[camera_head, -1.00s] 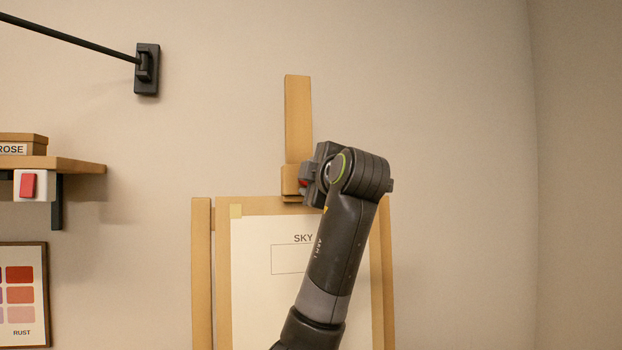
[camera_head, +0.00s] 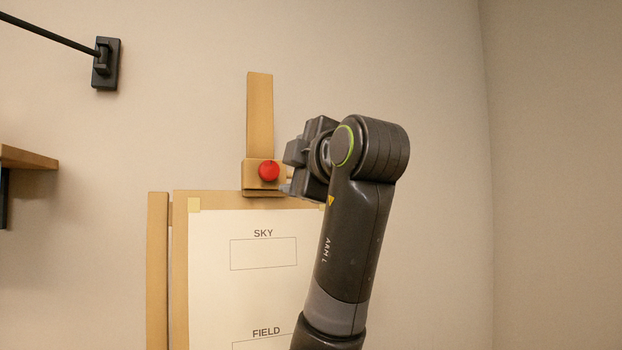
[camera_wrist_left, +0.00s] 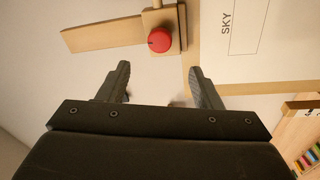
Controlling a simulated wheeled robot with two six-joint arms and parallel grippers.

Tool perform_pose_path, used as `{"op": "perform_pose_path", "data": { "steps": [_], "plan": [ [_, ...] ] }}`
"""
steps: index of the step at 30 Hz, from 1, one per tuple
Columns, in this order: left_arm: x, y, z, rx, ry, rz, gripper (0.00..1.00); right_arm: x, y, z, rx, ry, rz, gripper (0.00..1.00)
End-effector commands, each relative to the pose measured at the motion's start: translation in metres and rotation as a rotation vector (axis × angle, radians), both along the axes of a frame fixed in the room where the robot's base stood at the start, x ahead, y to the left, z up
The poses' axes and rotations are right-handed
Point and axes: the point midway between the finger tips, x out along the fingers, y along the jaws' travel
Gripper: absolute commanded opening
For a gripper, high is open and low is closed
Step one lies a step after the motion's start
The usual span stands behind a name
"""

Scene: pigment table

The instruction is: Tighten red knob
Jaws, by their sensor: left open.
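The red knob (camera_head: 269,170) sits on the wooden clamp block (camera_head: 249,181) at the foot of the easel's upright mast (camera_head: 260,115). In the left wrist view the red knob (camera_wrist_left: 160,40) lies beyond the fingertips, in line with the gap between them, with a dark mark on its face. My left gripper (camera_head: 287,170) is just right of the knob in the head view, apart from it. In the left wrist view its fingers (camera_wrist_left: 158,68) are spread and empty. My right gripper does not show.
The easel holds a white sheet (camera_head: 215,290) with SKY and FIELD boxes, below the knob. A wooden shelf (camera_head: 28,158) and a black wall bracket (camera_head: 106,64) are at the left. The wall right of my arm is bare.

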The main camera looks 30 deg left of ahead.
Motion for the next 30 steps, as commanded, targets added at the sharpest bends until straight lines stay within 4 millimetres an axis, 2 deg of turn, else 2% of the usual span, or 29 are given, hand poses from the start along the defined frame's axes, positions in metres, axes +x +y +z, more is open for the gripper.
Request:
{"op": "perform_pose_path", "data": {
  "steps": [3,9,30],
  "plan": [
    [-0.015,-0.022,-0.003,-0.001,-0.003,-0.003,0.59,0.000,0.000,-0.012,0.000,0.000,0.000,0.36],
    [-0.031,-0.042,-0.002,-0.001,-0.001,-0.001,0.59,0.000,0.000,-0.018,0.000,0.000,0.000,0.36],
    [-0.035,-0.047,-0.001,-0.001,0.001,0.000,0.59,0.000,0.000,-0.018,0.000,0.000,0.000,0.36]
  ]
}}
